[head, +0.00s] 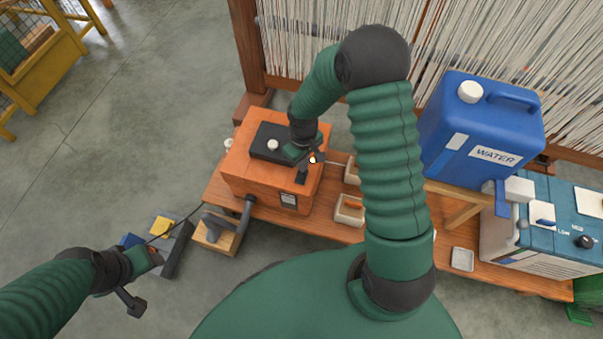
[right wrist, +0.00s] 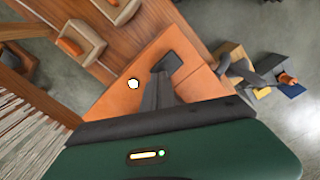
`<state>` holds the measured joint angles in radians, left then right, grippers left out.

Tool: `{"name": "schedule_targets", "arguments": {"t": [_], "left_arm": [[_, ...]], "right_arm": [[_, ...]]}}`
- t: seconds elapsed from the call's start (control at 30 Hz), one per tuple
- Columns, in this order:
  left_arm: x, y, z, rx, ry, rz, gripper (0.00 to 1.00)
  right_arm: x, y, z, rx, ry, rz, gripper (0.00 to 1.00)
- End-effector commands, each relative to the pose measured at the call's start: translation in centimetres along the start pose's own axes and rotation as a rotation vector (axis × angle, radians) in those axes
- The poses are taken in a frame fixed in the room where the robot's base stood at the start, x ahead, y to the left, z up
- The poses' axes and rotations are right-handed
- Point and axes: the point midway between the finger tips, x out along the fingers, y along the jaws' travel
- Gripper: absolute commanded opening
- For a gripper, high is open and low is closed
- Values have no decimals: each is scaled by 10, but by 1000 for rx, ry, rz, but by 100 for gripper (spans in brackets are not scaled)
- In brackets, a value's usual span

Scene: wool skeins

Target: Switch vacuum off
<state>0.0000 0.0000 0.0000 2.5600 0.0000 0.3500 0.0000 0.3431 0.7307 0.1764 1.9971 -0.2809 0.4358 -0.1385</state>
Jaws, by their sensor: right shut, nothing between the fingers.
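The vacuum seems to be the orange box (head: 236,165) on the wooden bench, with a black panel and white knob (head: 272,145) on top and a dark hose (head: 246,207) at its front. A small pale button (head: 312,159) with an amber glint is on its top; it also shows in the right wrist view (right wrist: 133,84). My right gripper (head: 302,177) is shut and empty over the box top, its fingertips (right wrist: 166,64) beside the button. Contact cannot be told. My left gripper (head: 132,302) is low at the left, far from the box; its jaws are unclear.
A blue water jug (head: 480,130) and a teal machine (head: 560,235) stand at the right. Small wooden trays (head: 350,211) sit on the bench (head: 310,222). Loom threads (head: 310,50) rise behind. A hose nozzle (head: 215,226) and grey block (head: 177,252) are at the lower left.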

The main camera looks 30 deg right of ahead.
Motion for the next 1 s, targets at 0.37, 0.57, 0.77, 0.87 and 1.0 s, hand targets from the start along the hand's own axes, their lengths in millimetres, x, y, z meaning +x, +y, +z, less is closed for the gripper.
{"name": "schedule_targets", "arguments": {"t": [0.37, 0.57, 0.77, 0.87, 1.0], "left_arm": [[1, 0, 0, 0, 0, 0, 55], [2, 0, 0, 0, 0, 0, 55], [4, 0, 1, 0, 0, 0, 55], [5, 0, 1, 0, 0, 0, 55], [6, 0, 1, 0, 0, 0, 55]], "right_arm": [[1, 0, 0, 0, 0, 0, 0], [4, 0, 0, 0, 0, 0, 0], [7, 0, 0, 0, 0, 0, 0], [9, 0, 0, 0, 0, 0, 0], [11, 0, 0, 0, 0, 0, 0]]}}
